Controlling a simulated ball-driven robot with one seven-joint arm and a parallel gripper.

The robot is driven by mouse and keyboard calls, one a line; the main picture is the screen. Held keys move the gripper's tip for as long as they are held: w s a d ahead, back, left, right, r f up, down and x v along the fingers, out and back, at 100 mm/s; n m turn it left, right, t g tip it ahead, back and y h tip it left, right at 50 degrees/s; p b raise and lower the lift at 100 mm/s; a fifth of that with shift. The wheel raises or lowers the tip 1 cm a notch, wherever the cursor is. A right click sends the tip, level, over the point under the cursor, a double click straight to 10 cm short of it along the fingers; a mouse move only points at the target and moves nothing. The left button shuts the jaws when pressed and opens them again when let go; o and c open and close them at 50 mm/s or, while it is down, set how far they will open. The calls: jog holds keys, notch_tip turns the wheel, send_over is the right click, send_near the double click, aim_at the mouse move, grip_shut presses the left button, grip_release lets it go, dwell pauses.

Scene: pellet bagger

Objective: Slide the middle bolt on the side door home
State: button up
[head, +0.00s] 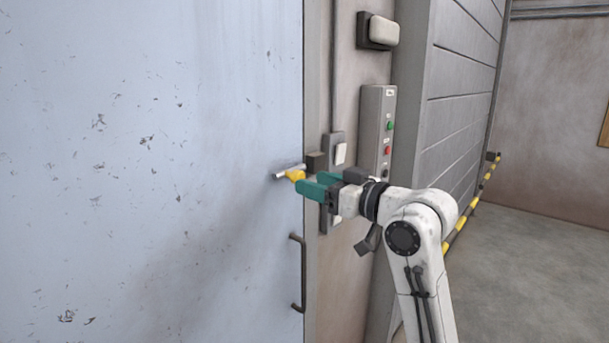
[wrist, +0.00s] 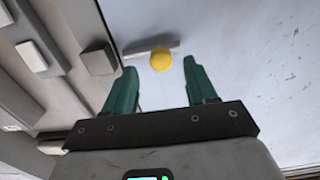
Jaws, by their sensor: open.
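The bolt is a pale metal rod (head: 284,173) near the edge of the light blue door (head: 150,150), with a yellow knob (head: 296,175). A dark keeper block (head: 315,161) sits on the frame to its right. In the wrist view the rod (wrist: 142,50) lies across the door, its end just short of the keeper (wrist: 98,59), with a narrow gap. My gripper (head: 306,183) has teal fingers and is open at the bolt. In the wrist view the knob (wrist: 161,60) appears between the spread fingertips (wrist: 160,72); contact cannot be told. Only this bolt is in view.
A dark pull handle (head: 298,272) is on the door below the bolt. Open floor (head: 545,240) lies at the right.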

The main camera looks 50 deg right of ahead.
aim_at(296, 173)
jog(key=shift+w+a+p, duration=0.1)
jog(key=shift+w+p, duration=0.2)
jog(key=shift+w, duration=1.65)
jog(key=shift+c, duration=0.2)
grip_shut()
